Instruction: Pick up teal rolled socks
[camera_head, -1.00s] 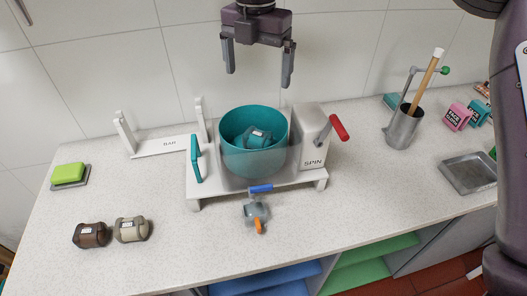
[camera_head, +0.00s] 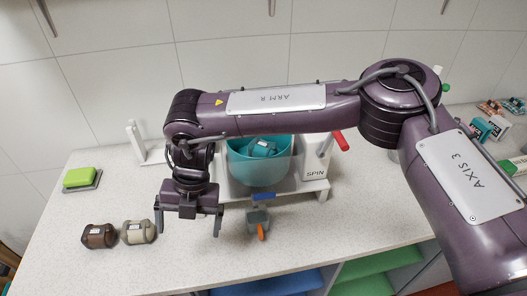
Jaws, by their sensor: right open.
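The teal rolled socks (camera_head: 262,148) lie inside the teal tub (camera_head: 240,172) of the spinner, at the middle of the counter. My right gripper (camera_head: 187,226) is open and empty, pointing down, left of and in front of the tub. It hangs just right of the cream rolled socks (camera_head: 138,232), apart from the teal socks. Brown rolled socks (camera_head: 99,236) lie left of the cream ones. My right arm crosses in front of the rear of the tub and hides part of the stand. My left gripper does not show.
The spinner's white housing (camera_head: 313,160) with a red handle (camera_head: 340,140) stands right of the tub. A spout with an orange tip (camera_head: 261,232) is in front. A green sponge (camera_head: 77,177) sits at the left.

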